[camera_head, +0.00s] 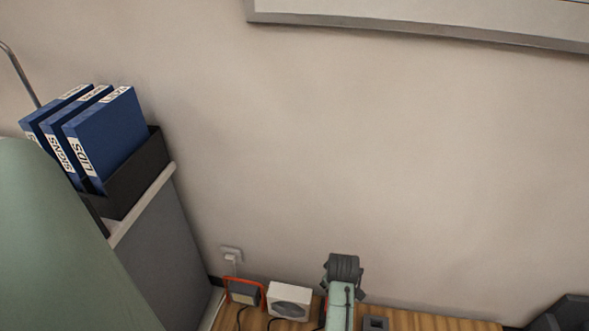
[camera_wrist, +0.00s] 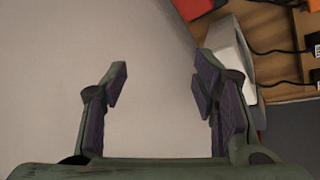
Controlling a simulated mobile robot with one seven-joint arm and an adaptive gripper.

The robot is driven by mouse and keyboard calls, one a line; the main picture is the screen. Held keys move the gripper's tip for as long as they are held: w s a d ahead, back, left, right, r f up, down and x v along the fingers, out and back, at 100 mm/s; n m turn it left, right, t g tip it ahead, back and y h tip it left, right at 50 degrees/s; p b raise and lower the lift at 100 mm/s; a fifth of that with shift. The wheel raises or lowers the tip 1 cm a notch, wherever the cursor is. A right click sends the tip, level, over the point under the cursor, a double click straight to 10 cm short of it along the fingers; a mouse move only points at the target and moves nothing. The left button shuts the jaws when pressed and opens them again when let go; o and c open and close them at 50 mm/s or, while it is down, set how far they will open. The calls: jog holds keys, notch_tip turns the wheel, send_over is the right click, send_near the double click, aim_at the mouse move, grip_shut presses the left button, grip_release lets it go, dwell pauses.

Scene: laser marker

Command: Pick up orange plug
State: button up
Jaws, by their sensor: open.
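My gripper (camera_wrist: 160,80) is open and empty in the wrist view, its two dark-padded fingers apart over a plain pale surface. No plug can be clearly made out as the orange plug. A red-orange thing (camera_wrist: 195,7) is cut off by the top edge of the wrist view, beyond and to the right of the fingers. A red-orange frame around a dark box (camera_head: 244,293) stands low by the wall in the head view. I cannot tell whether either is the plug.
A white box with a round grey face (camera_head: 290,301) stands on the wooden tabletop (camera_head: 425,321). In the wrist view, a white thing (camera_wrist: 232,52) is close to the right finger, with black cables beyond. Blue binders (camera_head: 106,132) stand on a grey cabinet (camera_head: 160,256). A wall outlet (camera_head: 231,254) is above the table.

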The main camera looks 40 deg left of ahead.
jog(key=s+f+n+g+h, duration=0.35)
jog(key=s+f+n, duration=0.35)
jog(key=s+f, duration=0.8)
jog(key=shift+g+y, duration=0.35)
jog(key=shift+s+a+f, duration=0.1)
jog(key=shift+s+f, duration=0.45)
jog(key=shift+f, duration=0.95)
jog(key=shift+s+d+f, duration=0.1)
jog(key=shift+s+f, duration=0.4)
jog(key=shift+f, duration=1)
jog(key=shift+s+a+f, duration=0.1)
jog(key=shift+s+f, duration=0.45)
jog(key=shift+f, duration=0.95)
jog(key=shift+c, duration=0.4)
grip_shut()
